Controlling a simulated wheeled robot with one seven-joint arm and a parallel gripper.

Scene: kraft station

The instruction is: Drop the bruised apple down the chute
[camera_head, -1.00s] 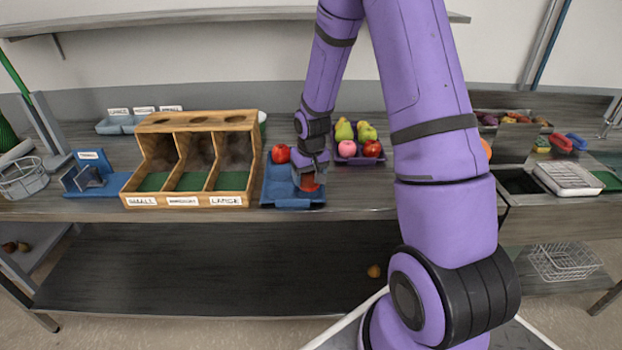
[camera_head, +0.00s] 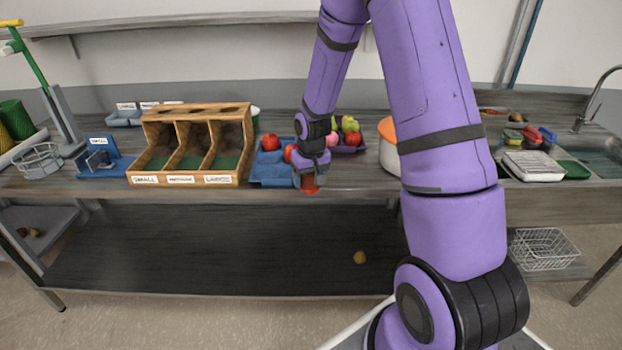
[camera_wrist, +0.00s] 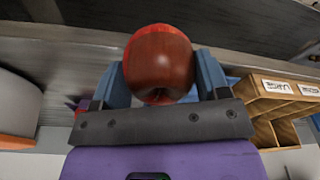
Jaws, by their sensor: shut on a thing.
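My gripper (camera_head: 310,182) is shut on a red apple (camera_wrist: 160,62) with a large brown patch on its side. In the wrist view the apple sits between the two blue-grey fingers. In the head view the held apple (camera_head: 310,186) shows below my gripper, at the front edge of the counter and right of the blue tray (camera_head: 270,178). Two other red apples, one at the back of the tray (camera_head: 270,142) and one beside my gripper (camera_head: 290,152), are apart from the fingers. I cannot make out a chute for certain.
A wooden sorter (camera_head: 190,110) with three labelled, green-floored bins stands left of the tray. A purple fruit tray (camera_head: 350,150) lies behind my gripper. A white pot with an orange rim (camera_head: 388,150) stands to the right, partly behind my arm. A yellowish fruit (camera_head: 359,257) lies on the lower shelf.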

